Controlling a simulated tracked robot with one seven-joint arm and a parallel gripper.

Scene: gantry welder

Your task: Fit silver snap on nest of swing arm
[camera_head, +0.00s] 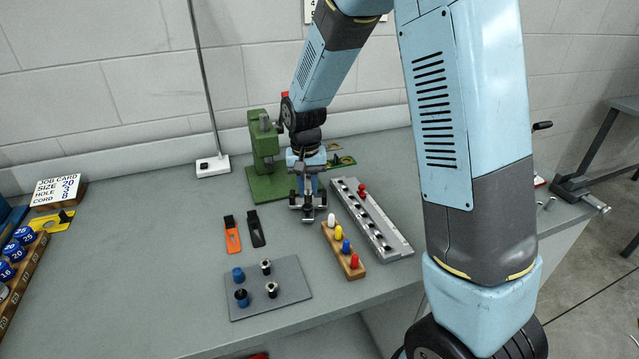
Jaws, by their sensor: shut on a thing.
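My gripper (307,212) points down over the bench, just in front and to the right of the green press (262,155). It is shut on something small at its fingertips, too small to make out. A grey plate (293,308) at the front carries two silver-topped pieces (266,266) on the right and two blue-topped pieces (238,273) on the left. The swing arm and its nest cannot be told apart for sure; my gripper and wrist cover part of the press area. A flat green piece with a yellow mark (343,160) shows behind my wrist.
A wooden block with coloured pegs (343,250) and a long grey rail with holes and a red peg (372,222) stand close right of my gripper. Orange (232,236) and black (256,229) tools lie left. A job card (57,190) stands far left.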

